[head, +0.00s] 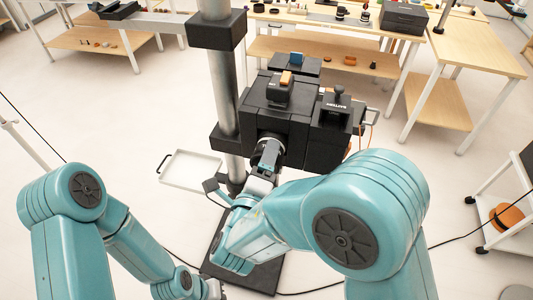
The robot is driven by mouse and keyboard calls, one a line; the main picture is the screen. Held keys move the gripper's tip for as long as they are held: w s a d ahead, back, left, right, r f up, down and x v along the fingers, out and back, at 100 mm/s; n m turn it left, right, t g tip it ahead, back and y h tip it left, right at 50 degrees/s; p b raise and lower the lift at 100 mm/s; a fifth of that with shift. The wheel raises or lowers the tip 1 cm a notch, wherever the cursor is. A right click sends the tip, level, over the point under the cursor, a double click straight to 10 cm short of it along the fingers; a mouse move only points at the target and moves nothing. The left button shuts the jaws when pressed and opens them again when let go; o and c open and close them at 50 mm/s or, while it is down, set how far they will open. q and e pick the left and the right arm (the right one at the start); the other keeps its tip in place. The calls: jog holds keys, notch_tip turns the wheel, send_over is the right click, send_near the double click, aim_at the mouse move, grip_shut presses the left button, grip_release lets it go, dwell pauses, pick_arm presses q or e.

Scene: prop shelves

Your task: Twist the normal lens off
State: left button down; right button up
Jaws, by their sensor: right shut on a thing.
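A large black box camera (277,107) is mounted beside a grey metal column in the middle of the head view. The normal lens (269,143) is a short dark barrel at its near face, partly covered by my gripper. My right gripper (264,160) reaches up to the lens from below and is shut on it. The lens sits against the camera front; whether it is still locked there cannot be told.
A white tray (192,169) stands low, left of the column. A black base plate (259,270) lies below the camera. Wooden prop tables (330,71) stand behind, and a white cart (507,225) is at right. A thin cable crosses the otherwise open floor.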

jog(key=shift+s+a+n, duration=0.1)
jog(key=shift+a+n, duration=0.2)
jog(key=shift+a, duration=0.05)
